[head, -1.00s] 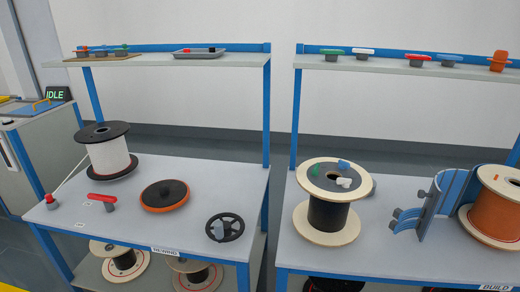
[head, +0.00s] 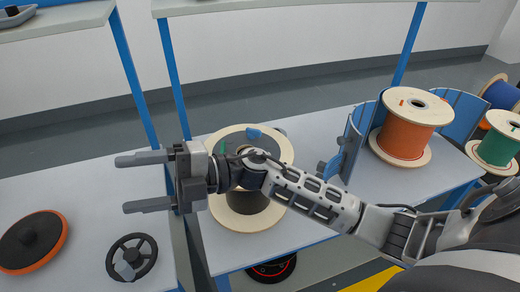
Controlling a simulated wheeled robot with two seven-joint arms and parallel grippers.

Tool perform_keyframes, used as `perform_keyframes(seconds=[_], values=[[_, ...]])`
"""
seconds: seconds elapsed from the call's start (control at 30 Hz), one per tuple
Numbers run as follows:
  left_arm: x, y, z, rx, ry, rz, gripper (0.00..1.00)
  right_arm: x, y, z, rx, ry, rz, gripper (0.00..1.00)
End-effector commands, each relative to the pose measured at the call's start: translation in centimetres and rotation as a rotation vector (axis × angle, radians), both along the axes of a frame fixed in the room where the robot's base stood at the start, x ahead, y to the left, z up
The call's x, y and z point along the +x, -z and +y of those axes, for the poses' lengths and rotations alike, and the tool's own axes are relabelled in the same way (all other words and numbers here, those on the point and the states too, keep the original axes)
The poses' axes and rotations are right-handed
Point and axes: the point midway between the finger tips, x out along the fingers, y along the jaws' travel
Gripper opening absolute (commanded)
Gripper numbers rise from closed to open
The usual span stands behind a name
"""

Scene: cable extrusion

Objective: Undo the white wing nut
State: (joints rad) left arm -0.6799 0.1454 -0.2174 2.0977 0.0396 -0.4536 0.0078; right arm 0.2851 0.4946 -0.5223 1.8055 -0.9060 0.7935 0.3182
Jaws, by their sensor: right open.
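The wooden-flanged reel with a black winding (head: 277,140) stands on the right-hand table. On its top flange a blue knob (head: 253,133) and part of a green one (head: 222,146) show. The white wing nut is not visible; my right arm covers the middle of the reel top, where a white piece showed earlier. My right gripper (head: 122,184) is open and empty, its two fingers pointing left, over the gap between the tables and the left table's right end. My left gripper is out of view.
A black handwheel (head: 147,245) with a grey piece at its hub and an orange-rimmed black disc (head: 64,240) lie on the left table. An orange reel (head: 402,135) stands between curved blue panels (head: 352,140). Blue shelf posts (head: 172,80) rise behind. A green reel (head: 497,150) is farther right.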

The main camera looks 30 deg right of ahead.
Motion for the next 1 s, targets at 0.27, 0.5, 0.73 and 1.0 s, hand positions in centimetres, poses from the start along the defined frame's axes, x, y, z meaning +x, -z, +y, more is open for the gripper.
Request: perform_keyframes(seconds=[0.27, 0.5, 0.73, 1.0], values=[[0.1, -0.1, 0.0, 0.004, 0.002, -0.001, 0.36, 4.6, 2.4, -12.2, -1.081, -0.355, -0.271, 0.65], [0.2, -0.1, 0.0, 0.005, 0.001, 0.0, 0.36, 7.1, -2.4, -25.5, -1.641, -0.269, -0.063, 0.65], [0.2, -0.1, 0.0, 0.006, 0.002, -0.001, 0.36, 7.0, -2.5, -28.0, -1.735, -0.241, 0.008, 0.65], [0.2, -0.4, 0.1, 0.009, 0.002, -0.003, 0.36, 6.9, 2.8, -27.6, -1.731, -0.245, 0.006, 0.65]])
